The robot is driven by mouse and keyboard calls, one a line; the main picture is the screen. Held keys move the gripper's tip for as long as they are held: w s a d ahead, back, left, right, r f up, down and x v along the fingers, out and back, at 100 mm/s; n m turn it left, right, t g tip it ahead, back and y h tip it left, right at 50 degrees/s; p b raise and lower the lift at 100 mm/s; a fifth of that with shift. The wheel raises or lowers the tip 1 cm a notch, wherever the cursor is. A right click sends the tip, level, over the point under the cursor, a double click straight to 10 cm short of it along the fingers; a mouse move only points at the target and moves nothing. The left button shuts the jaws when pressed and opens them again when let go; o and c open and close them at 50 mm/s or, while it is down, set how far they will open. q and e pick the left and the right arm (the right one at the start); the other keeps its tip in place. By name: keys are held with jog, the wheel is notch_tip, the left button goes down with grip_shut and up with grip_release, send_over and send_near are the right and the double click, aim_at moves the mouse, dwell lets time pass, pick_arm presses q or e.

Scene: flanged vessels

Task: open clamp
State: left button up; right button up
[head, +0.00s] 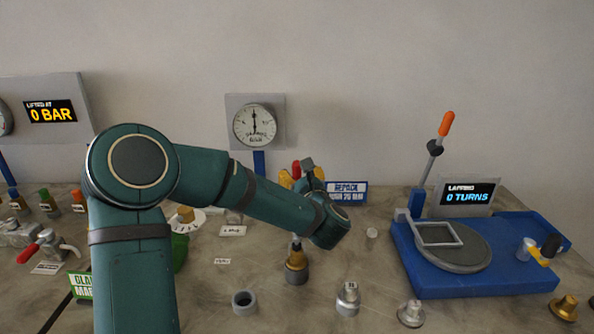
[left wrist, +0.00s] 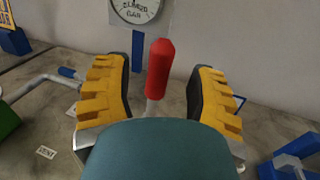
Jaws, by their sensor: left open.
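A red handle (left wrist: 160,68) on a pale metal stem stands upright between the yellow-padded fingers of my left gripper (left wrist: 160,84) in the left wrist view. The fingers are open, with a visible gap on each side of the handle. In the head view the red handle (head: 296,168) shows just beside the yellow fingers of my left gripper (head: 303,177). A teal rounded body hides the lower stem in the wrist view. My left arm hides much of what the handle is fixed to, so the clamp body cannot be made out. My right gripper is not in view.
A round gauge (head: 255,125) is at the wall behind. A blue lapping station (head: 480,283) with an orange-knobbed lever (head: 446,124) stands at the right. A brass-and-grey fitting (head: 296,268) and a grey ring (head: 244,302) stand in front. Another red-handled lever (head: 30,252) lies at left.

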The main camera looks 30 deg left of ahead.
aim_at(298, 172)
pick_arm(q)
jog(key=shift+x, duration=1.55)
grip_shut()
